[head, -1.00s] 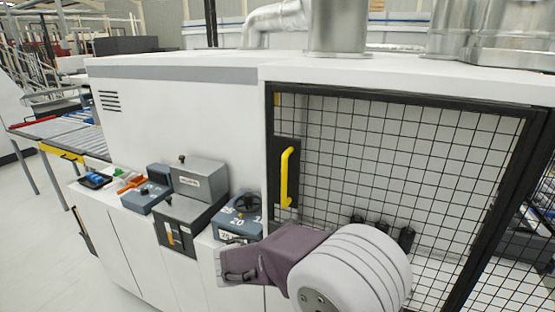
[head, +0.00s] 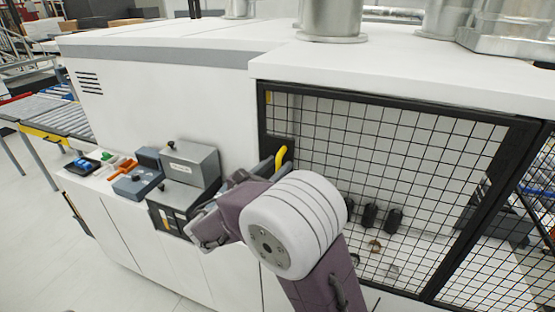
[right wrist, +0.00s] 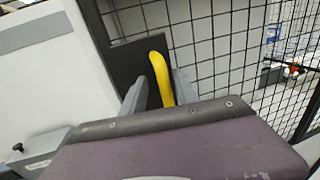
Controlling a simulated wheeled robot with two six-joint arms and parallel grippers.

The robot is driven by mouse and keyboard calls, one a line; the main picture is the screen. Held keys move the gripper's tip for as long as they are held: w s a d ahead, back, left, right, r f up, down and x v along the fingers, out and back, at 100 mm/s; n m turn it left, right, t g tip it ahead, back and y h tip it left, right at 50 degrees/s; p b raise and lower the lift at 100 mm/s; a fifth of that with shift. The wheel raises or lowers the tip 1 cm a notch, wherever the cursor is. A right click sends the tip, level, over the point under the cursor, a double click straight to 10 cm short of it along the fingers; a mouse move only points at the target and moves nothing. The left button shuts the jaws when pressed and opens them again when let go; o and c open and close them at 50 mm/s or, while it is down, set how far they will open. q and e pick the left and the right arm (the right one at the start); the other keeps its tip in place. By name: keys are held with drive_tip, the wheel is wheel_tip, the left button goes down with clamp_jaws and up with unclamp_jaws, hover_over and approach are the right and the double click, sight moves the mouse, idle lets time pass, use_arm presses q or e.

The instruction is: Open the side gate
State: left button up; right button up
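The side gate (head: 400,108) is a black-framed wire mesh panel on the right part of the white machine, and it looks closed. Its yellow handle (head: 280,158) stands upright on a black plate at the gate's left side; my right arm hides its lower part in the head view. My right gripper (head: 266,168) is at the handle. In the right wrist view, the yellow handle (right wrist: 160,76) shows between the two grey fingers of the right gripper (right wrist: 158,92), which are apart with a gap on either side. My left gripper is not in view.
Left of the gate, a ledge carries grey control boxes (head: 190,163) and small coloured items (head: 122,166), close to my right forearm. Metal ducts (head: 332,18) rise from the machine top. A roller conveyor (head: 50,115) is at the far left. Pale floor is clear at lower left.

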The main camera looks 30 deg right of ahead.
drive_tip(key=shift+s+d+r, duration=0.2)
drive_tip(key=shift+s, duration=0.35)
drive_tip(key=shift+w+f, duration=0.1)
drive_tip(key=shift+w, duration=0.15)
clamp_jaws()
idle(0.8)
